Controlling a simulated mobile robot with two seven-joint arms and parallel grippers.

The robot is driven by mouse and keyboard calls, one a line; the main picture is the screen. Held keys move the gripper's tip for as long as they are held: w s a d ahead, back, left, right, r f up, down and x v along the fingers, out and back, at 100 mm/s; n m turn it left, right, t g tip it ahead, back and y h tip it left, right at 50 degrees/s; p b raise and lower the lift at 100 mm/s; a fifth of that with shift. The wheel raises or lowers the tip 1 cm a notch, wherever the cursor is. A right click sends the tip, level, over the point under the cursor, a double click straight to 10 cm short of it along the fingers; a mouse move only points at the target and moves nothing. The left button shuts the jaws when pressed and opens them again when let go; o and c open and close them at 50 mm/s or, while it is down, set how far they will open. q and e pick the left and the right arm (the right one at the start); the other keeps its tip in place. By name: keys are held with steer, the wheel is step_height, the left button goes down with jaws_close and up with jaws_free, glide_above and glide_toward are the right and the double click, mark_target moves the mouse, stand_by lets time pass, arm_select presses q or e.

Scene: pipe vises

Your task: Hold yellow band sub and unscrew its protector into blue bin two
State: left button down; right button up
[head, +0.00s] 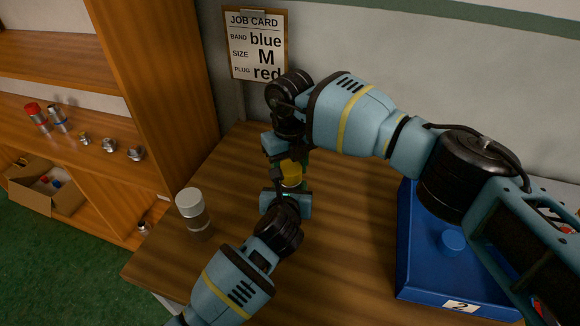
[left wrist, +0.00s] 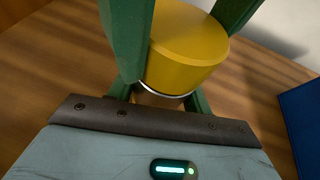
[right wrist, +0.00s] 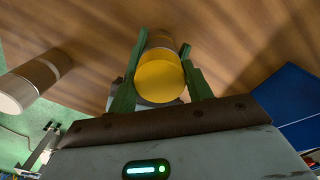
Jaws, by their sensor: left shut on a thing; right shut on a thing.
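The yellow band sub stands between my two grippers over the wooden table. A yellow cylindrical end (head: 291,172), which I take for its protector, shows between them in the head view. In the left wrist view the yellow end (left wrist: 188,48) sits above a pale ring and a darker body. In the right wrist view its round face (right wrist: 160,80) lies between green fingers. My right gripper (head: 290,158) is shut on the yellow end. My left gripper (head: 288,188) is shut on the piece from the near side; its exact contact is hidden. Blue bin two (head: 460,290) is at the right.
A blue round piece (head: 453,241) lies in the bin. A pale-capped cylinder (head: 195,212) stands on the table at left. A job card (head: 257,45) hangs on the wall. Shelves at left hold several small parts and a cardboard box (head: 45,190). The right arm reaches over the bin.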

steer(key=shift+n, duration=1.5)
steer(key=shift+c, duration=0.4)
steer(key=o, duration=1.1)
steer(key=shift+s+a, duration=0.1)
steer(key=shift+r, duration=2.3)
steer(key=shift+c, duration=0.5)
